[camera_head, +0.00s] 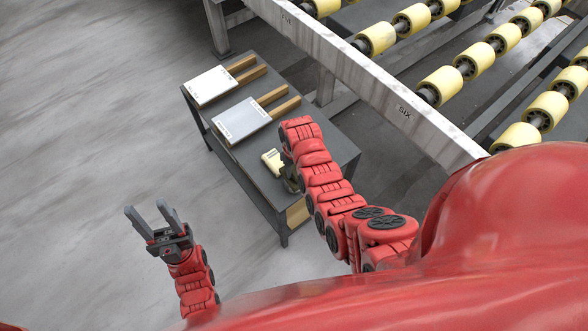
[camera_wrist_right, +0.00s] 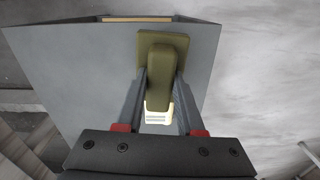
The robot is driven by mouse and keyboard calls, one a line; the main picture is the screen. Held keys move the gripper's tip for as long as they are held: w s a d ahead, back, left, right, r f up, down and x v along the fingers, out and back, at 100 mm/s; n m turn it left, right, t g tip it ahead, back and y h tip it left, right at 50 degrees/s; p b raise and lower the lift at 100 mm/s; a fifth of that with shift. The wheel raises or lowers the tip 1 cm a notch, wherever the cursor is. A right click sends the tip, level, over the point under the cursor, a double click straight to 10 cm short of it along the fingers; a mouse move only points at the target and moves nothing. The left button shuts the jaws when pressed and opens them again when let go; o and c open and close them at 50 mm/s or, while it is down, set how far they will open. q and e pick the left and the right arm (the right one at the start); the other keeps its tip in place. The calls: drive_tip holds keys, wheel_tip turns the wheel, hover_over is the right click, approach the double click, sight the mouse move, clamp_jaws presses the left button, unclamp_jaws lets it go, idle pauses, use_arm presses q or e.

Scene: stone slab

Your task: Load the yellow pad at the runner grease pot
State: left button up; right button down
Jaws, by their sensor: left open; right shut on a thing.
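A dull yellow pad (camera_wrist_right: 163,75), a block on a flatter plate, sits between the fingers of my right gripper (camera_wrist_right: 160,90), which is shut on it. A small cream pot (camera_head: 271,160) with dark lettering stands on the grey table, just left of the right wrist. A bright cream patch with print also shows between the fingers in the right wrist view (camera_wrist_right: 158,117). In the head view my right arm mostly hides its gripper and the pad, so I cannot tell whether pad and pot touch. My left gripper (camera_head: 150,215) is open and empty over the floor.
The grey table (camera_head: 325,150) also carries a white board (camera_head: 209,86) and a pale blue board (camera_head: 242,120), with wooden strips beside them. A steel rail (camera_head: 370,83) and yellow rollers (camera_head: 440,86) lie to the right. Floor at left is clear.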

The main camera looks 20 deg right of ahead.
sight(294, 169)
drive_tip(key=shift+r+p, duration=1.75)
drive_tip(key=shift+r, duration=1.65)
drive_tip(key=w+d+r+b, duration=0.1)
drive_tip(key=w+d+r, duration=0.2)
drive_tip(key=w+r, duration=0.4)
drive_tip(key=w+d+r+b, duration=0.1)
drive_tip(key=w+d+r, duration=0.25)
drive_tip(key=r, duration=0.55)
drive_tip(key=a+r+m, duration=0.1)
drive_tip(key=a+r, duration=0.2)
drive_tip(key=r, duration=0.5)
drive_tip(key=a+r+m, duration=0.2)
drive_tip(key=a+r, duration=0.1)
drive_tip(key=r, duration=0.6)
drive_tip(key=shift+s+a+r+b, duration=0.15)
drive_tip(key=shift+b, duration=0.3)
